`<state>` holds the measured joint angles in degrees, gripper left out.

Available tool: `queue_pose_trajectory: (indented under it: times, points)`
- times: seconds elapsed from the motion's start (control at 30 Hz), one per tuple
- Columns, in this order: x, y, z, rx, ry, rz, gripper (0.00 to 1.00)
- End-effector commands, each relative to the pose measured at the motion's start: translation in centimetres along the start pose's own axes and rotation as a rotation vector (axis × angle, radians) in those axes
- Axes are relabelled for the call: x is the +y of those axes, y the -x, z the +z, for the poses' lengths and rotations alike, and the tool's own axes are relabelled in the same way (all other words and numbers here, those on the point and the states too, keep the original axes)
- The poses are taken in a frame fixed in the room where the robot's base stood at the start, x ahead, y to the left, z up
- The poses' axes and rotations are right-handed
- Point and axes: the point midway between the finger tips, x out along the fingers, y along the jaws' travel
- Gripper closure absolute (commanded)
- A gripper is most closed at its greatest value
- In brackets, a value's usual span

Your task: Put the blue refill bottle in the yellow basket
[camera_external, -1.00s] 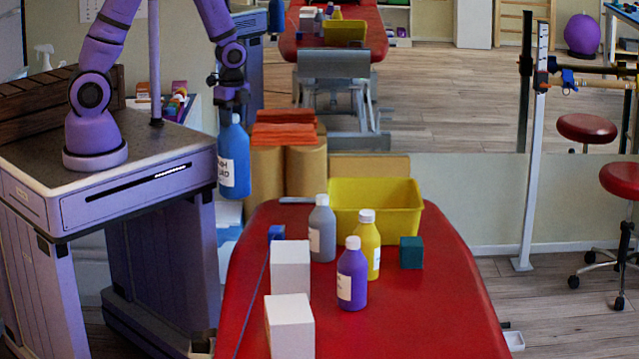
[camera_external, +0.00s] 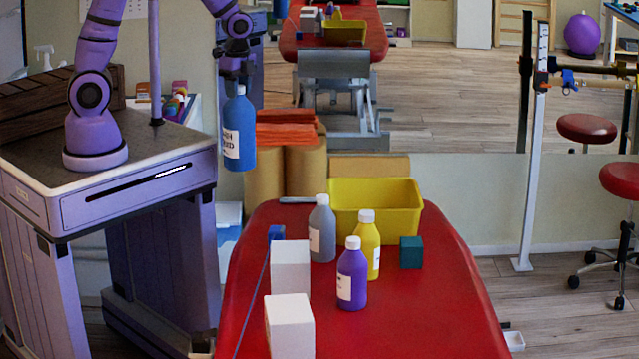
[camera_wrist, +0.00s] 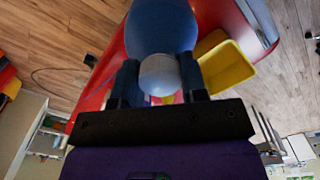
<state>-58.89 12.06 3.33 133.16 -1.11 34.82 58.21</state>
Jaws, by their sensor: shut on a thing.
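The blue refill bottle (camera_external: 239,135) has a white label and hangs upright in the air, left of the red table's far end. My gripper (camera_external: 237,83) is shut on it near its cap. In the wrist view the bottle (camera_wrist: 162,27) shows from above, its pale cap between the two fingers of my gripper (camera_wrist: 159,80). The yellow basket (camera_external: 375,222) stands at the far end of the table, right of the bottle and apart from it. It also shows in the wrist view (camera_wrist: 226,68). Its floor is mostly hidden in the outside view.
On the red table (camera_external: 400,315) stand a grey bottle (camera_external: 322,232), a yellow bottle (camera_external: 367,248), a purple bottle (camera_external: 352,277), a teal cube (camera_external: 411,253), a small blue block (camera_external: 276,234) and two white boxes (camera_external: 290,268). Orange towels (camera_external: 285,134) lie behind. The table's right side is clear.

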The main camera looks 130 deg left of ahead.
Motion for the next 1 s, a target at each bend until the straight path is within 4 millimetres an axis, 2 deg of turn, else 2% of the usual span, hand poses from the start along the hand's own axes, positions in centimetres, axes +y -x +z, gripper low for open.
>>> queue_pose_trajectory:
  times: [0.27,0.57,0.77,1.0]
  points:
    - [-2.5,0.3,-2.8,0.000,-0.046,-0.003,1.00]
    - [-6.1,0.6,-7.6,-0.002,-0.125,-0.004,1.00]
    - [-9.4,0.8,-12.8,-0.002,-0.208,-0.006,1.00]
    - [-12.8,0.7,-19.9,-0.001,-0.320,-0.006,1.00]
